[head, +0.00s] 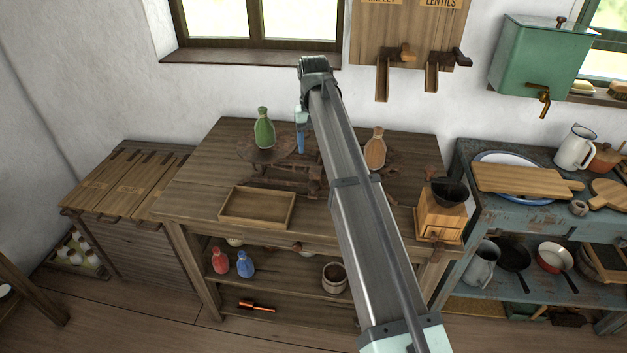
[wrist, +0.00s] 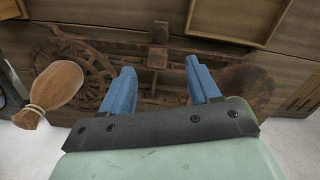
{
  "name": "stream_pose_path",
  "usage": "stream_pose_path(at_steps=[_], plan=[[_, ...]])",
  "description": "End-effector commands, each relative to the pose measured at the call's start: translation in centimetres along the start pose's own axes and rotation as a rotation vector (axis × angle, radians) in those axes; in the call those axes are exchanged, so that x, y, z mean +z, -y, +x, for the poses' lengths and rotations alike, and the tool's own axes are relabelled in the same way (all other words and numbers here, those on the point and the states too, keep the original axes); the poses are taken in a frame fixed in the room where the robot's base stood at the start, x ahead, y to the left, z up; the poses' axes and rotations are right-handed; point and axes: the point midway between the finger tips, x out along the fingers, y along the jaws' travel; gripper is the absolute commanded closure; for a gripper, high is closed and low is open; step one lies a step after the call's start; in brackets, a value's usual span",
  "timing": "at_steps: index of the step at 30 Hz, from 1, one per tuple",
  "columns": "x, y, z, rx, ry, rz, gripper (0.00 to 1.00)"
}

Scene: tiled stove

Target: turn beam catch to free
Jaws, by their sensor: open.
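A dark, rusty balance scale (head: 283,172) stands on the wooden table, its middle partly hidden behind my arm. In the wrist view its frame and beam (wrist: 115,47) lie under my fingers. A small upright block (wrist: 158,34) stands at its middle; I cannot tell whether this is the beam catch or how it is set. A green bottle (head: 264,129) stands on the left pan and a tan bottle (head: 375,149) on the right pan. My gripper (head: 300,138) points down over the scale. Its blue fingers (wrist: 158,72) are apart with nothing between them.
An empty shallow wooden tray (head: 257,207) lies in front of the scale. A coffee grinder (head: 441,212) stands at the table's right. The table's left end is clear. Wooden dispensers (head: 408,35) hang on the wall behind, and a green tank (head: 540,65) hangs to the right.

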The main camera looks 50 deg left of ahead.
Motion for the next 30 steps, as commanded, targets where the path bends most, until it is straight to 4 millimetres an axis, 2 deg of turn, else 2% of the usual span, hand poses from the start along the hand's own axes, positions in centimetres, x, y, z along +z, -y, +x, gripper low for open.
stream_pose_path(at_steps=[5, 11, 24, 30], plan=[[0.0, 0.0, 0.2, 0.000, 0.000, -0.082, 0.39], [0.1, 0.0, 2.1, 0.000, 0.002, -0.088, 0.39], [0.1, 0.0, 9.7, 0.000, 0.002, -0.086, 0.39], [0.0, 0.0, 12.3, 0.000, 0.001, -0.085, 0.39]])
